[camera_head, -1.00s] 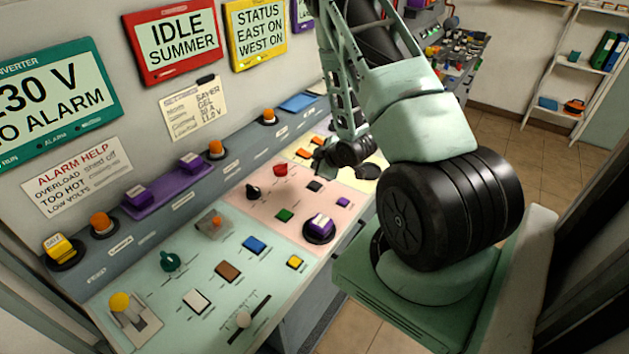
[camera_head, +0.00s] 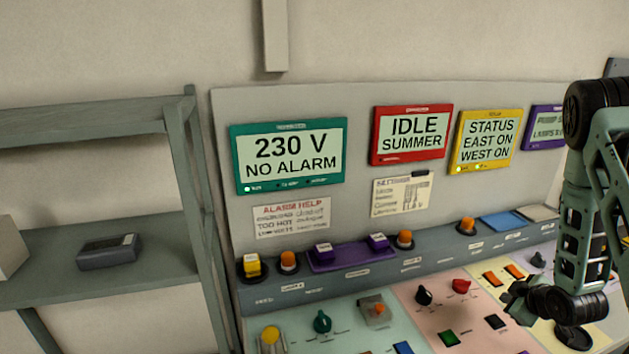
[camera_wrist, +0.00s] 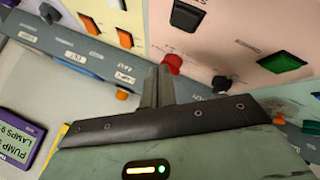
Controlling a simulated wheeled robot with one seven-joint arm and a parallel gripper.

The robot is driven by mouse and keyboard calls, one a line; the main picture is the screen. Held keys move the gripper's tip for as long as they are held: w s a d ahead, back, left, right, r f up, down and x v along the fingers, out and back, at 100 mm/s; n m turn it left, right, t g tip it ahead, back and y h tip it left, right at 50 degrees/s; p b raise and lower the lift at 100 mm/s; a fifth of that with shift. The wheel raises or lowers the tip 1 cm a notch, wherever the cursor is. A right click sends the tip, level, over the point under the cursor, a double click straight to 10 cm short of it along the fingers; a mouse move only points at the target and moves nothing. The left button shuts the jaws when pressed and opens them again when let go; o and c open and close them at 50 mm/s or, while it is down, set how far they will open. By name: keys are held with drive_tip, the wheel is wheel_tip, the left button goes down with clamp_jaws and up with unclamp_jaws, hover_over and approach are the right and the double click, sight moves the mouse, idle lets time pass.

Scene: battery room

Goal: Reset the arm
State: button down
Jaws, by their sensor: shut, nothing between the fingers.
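My arm stands at the right edge of the camera_head view, its upper links green and black. My gripper (camera_head: 517,299) hangs low over the right part of the control console (camera_head: 372,332), near the orange switches (camera_head: 492,279). In the camera_wrist view my gripper (camera_wrist: 157,88) shows two grey fingers pressed together with nothing between them. The red knob (camera_wrist: 173,63) shows just beyond the fingertips. I cannot tell whether the fingers touch it.
A grey shelf (camera_head: 150,245) with a dark box (camera_head: 108,252) stands at left. Behind the console, a panel carries a teal screen (camera_head: 290,156) reading 230 V NO ALARM, a red screen (camera_head: 412,134) and a yellow screen (camera_head: 486,141). Knobs and buttons crowd the console top.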

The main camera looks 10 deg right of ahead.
drive_tip(key=w+a+r+g+y+b, duration=0.1)
drive_tip(key=w+a+r+g+b, duration=0.2)
drive_tip(key=a, duration=1)
drive_tip(key=a+r+y+b, duration=0.2)
drive_tip(key=a+r, duration=0.2)
drive_tip(key=a, duration=0.9)
drive_tip(key=s+a+r+g+b, duration=0.3)
drive_tip(key=s+a+r, duration=0.1)
drive_tip(key=s+a, duration=0.85)
drive_tip(key=s+a+r+g, duration=0.1)
drive_tip(key=s+a, duration=0.1)
drive_tip(key=s, duration=0.4)
drive_tip(key=s+a+r+n+g+b, duration=0.1)
drive_tip(key=s+a+g, duration=0.1)
drive_tip(key=s, duration=0.4)
drive_tip(key=shift+a+r+n, duration=0.3)
drive_tip(key=shift+a+r, duration=0.1)
drive_tip(key=shift+a, duration=0.35)
